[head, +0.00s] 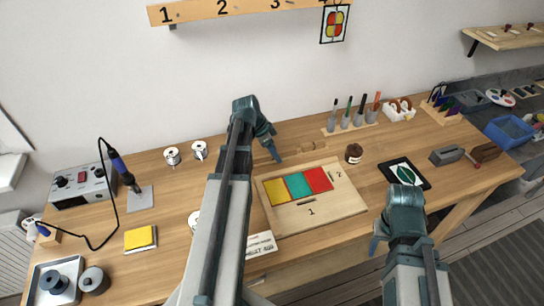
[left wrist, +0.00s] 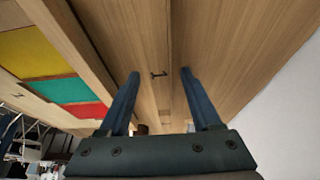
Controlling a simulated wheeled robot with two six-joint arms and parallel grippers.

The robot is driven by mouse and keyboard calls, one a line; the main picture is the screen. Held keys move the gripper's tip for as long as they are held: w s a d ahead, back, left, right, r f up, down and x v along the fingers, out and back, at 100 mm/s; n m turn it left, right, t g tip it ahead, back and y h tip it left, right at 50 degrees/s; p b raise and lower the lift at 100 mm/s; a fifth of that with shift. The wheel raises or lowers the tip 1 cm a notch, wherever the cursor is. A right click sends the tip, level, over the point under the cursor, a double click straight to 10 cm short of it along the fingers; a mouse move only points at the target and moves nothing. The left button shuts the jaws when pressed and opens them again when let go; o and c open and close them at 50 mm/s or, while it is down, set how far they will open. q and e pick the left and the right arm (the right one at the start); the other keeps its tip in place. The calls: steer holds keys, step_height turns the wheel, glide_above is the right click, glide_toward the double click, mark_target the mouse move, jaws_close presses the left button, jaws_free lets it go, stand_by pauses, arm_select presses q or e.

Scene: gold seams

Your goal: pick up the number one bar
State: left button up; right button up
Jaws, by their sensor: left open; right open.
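My left gripper (head: 266,143) is open behind the wooden board (head: 345,206), near its back left corner. In the left wrist view its two fingers (left wrist: 160,76) stand apart. Between them lies a pale wooden strip (left wrist: 158,45) with a small dark mark that looks like a 1 turned sideways. I take this strip for the number one bar. Its edges are hard to tell from the wood around it, and I cannot tell how far below the fingertips it is. In the head view a small wooden piece (head: 312,147) shows behind the board. My right gripper (head: 392,222) is open, right of the board.
The board holds yellow (head: 276,191), teal (head: 299,185) and red (head: 318,179) panels, with a 1 and a 2 marked beside dark pieces. A brown jar (head: 354,153) and a black-framed leaf picture (head: 404,172) are to the right. A soldering station (head: 82,184) is at left.

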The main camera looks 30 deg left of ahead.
arm_select(q)
jaws_close()
stand_by(1.3)
